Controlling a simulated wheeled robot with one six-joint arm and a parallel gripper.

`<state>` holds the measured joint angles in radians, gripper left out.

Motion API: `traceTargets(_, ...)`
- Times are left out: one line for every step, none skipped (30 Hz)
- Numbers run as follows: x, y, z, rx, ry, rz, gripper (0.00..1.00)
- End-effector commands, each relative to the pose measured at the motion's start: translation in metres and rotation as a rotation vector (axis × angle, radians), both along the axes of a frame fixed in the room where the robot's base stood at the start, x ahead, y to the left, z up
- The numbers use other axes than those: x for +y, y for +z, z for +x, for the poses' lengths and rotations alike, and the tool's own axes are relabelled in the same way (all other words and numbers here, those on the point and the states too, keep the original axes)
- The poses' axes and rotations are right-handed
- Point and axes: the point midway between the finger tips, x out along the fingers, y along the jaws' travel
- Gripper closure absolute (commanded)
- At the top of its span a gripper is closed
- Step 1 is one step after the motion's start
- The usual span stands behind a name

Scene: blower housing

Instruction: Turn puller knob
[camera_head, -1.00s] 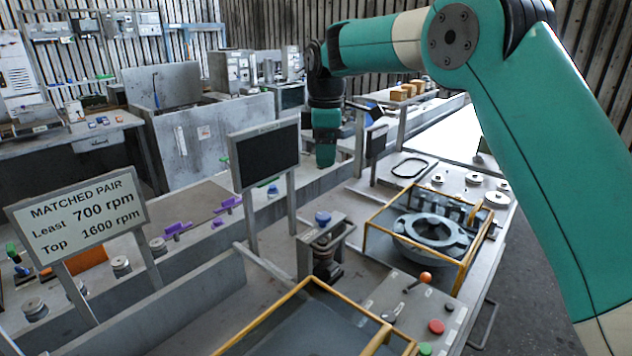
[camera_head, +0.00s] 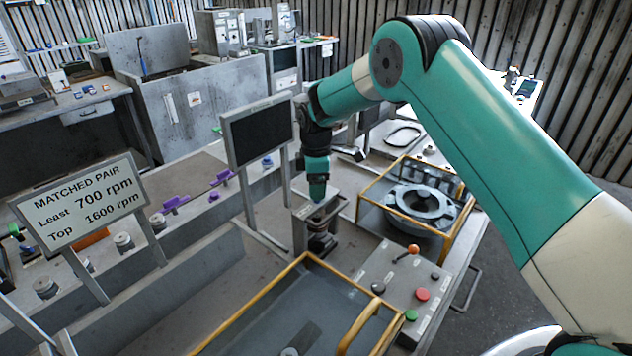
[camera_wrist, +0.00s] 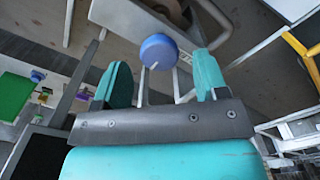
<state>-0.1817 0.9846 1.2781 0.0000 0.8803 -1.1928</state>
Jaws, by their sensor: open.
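The puller knob is a round blue cap (camera_wrist: 158,50) with a small pale mark, in the upper middle of the wrist view. My gripper (camera_wrist: 163,76) is open, with one teal finger to each side of the knob's line and nothing between them that I can see touching. In the head view my gripper (camera_head: 317,194) points down right above the grey puller stand (camera_head: 322,214) and mostly hides the knob. Whether the fingertips reach down beside the knob or stop just short of it, I cannot tell.
A dark screen (camera_head: 262,136) on posts stands close left of my gripper. A yellow-framed case (camera_head: 375,190) holding a grey ring housing (camera_head: 420,203) stands to the right. A control panel (camera_head: 397,273) with an orange-tipped lever and a yellow-edged tray (camera_head: 250,318) lie in front.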

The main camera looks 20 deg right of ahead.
Motion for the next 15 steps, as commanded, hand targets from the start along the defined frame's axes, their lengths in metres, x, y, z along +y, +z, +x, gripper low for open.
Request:
traceTargets(0.000,-0.004,0.000,0.001,0.000,0.000,0.33)
traceTargets(0.000,-0.007,0.000,0.001,0.000,0.000,0.33)
traceTargets(0.000,-0.010,0.000,0.001,0.000,0.000,0.33)
traceTargets(0.000,-0.012,0.000,0.000,0.000,0.000,0.33)
traceTargets(0.000,-0.013,0.000,-0.001,0.000,0.000,0.33)
traceTargets(0.000,-0.015,0.000,-0.002,0.000,0.001,0.33)
traceTargets(0.000,-0.016,0.000,-0.002,0.000,0.001,0.33)
traceTargets(0.000,-0.016,0.000,-0.002,0.000,0.001,0.33)
traceTargets(0.000,-0.017,0.000,-0.002,0.000,0.001,0.33)
traceTargets(0.000,-0.017,0.000,-0.002,0.000,0.001,0.33)
traceTargets(0.000,-0.017,0.000,-0.002,0.000,0.001,0.33)
traceTargets(0.000,-0.017,0.000,-0.002,0.000,0.001,0.33)
traceTargets(0.000,-0.017,0.000,-0.002,0.000,0.001,0.33)
traceTargets(0.000,-0.017,0.000,-0.002,0.000,0.001,0.33)
traceTargets(0.000,-0.017,0.000,-0.002,0.000,0.001,0.40)
